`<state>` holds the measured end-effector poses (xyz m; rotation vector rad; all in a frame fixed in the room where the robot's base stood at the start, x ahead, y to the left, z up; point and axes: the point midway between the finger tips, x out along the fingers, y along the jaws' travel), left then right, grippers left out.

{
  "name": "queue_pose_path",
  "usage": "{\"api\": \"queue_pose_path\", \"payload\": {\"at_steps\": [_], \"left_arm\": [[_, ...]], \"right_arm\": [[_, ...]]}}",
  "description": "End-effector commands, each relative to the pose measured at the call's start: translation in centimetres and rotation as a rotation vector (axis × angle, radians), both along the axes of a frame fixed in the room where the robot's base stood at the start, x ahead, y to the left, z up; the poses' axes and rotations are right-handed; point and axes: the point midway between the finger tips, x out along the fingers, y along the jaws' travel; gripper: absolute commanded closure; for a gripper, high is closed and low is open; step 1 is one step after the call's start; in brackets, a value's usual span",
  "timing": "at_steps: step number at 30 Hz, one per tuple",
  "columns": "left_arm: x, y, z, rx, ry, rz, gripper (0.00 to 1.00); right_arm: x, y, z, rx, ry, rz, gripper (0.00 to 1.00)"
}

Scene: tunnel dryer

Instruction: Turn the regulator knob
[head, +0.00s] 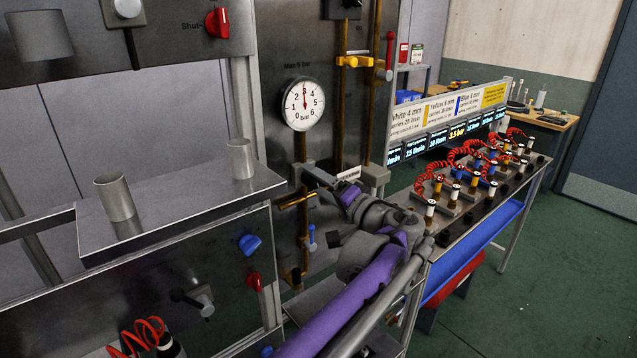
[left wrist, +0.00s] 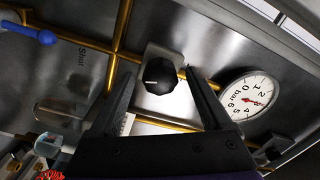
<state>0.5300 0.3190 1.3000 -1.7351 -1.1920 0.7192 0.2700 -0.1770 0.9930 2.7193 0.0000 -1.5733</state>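The regulator knob (left wrist: 160,80) is black with a pale mark line and sits on a grey bracket on a brass pipe. In the left wrist view my left gripper (left wrist: 160,72) is open, with one dark finger on each side of the knob. Gaps show between knob and fingers in that view; I cannot tell how deep the fingers reach. In the head view my left gripper (head: 314,174) is at the pipe below the gauge, and the knob is hidden there. The round gauge (head: 303,104) has its needle near 3 bar. My right gripper is out of view.
A blue-handled valve (head: 312,238) hangs below the gripper. A steel shelf with two metal cups (head: 115,197) is at left. A bench with several fittings and red coiled hoses (head: 455,160) stands right of my arm. Brass pipes run up the panel.

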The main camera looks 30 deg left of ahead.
Motion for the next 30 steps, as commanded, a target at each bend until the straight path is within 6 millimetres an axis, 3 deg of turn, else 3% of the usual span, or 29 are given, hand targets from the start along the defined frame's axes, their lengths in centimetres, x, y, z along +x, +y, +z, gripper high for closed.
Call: {"api": "queue_pose_path", "payload": {"at_steps": [8, 22, 30], "left_arm": [[-0.1, -0.4, 0.0, 0.0, 0.0, -0.001, 0.18], [-3.2, -8.3, -0.3, 0.0, 0.001, -0.005, 0.18], [-4.0, -10.0, -0.2, 0.0, 0.0, -0.001, 0.18]], "right_arm": [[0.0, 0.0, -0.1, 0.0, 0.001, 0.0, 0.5], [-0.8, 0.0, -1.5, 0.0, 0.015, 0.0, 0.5], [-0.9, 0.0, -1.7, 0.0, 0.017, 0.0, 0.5]]}}
